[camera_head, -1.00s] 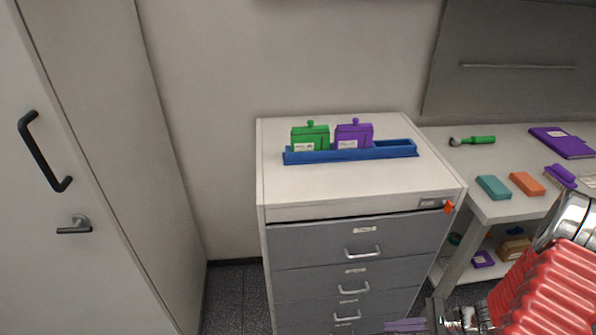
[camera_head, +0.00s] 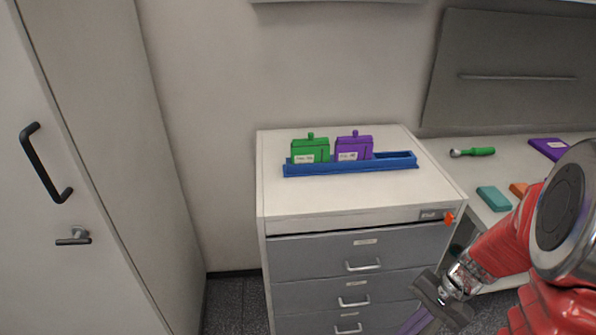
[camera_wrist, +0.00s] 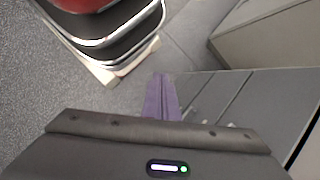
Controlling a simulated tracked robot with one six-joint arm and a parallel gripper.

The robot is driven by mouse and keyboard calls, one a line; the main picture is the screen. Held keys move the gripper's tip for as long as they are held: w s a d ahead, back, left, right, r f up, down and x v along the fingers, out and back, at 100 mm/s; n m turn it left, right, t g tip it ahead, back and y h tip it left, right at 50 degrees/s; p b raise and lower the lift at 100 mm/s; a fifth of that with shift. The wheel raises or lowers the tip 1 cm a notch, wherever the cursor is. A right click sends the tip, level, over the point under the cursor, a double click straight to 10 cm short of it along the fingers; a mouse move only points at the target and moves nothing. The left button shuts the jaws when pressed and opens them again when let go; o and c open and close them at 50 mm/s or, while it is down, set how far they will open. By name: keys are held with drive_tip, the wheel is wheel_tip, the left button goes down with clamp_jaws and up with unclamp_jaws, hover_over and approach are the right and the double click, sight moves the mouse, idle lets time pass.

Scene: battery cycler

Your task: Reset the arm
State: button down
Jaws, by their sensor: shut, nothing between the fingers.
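My gripper (camera_head: 413,322) is at the lower right of the head view, in front of the drawer cabinet (camera_head: 335,205) and below its top. Its purple-grey fingers point down and show together as one narrow shape in the wrist view (camera_wrist: 160,95), shut with nothing between them. My red arm comes in from the right edge of the head view and hides part of the workbench.
A blue rack (camera_head: 395,162) on the cabinet holds a green block (camera_head: 310,150) and a purple block (camera_head: 353,148). The workbench (camera_head: 475,170) to the right carries a green-handled tool (camera_head: 474,152) and a teal block (camera_head: 493,198). A door (camera_head: 75,170) stands at left.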

drive_tip(key=s+a+r+n+t+h, duration=0.2)
drive_tip(key=a+r+n+t, duration=0.1)
drive_tip(key=r, duration=0.8)
drive_tip(key=s+a+r+n+t+h, duration=0.2)
drive_tip(key=a+r+n, duration=0.4)
drive_tip(key=r, duration=0.6)
drive_tip(key=shift+s+t+h, duration=0.15)
drive_tip(key=shift+t+h, duration=0.35)
drive_tip(key=shift+t, duration=0.4)
drive_tip(key=c, duration=2.5)
unclamp_jaws()
drive_tip(key=shift+f, duration=0.1)
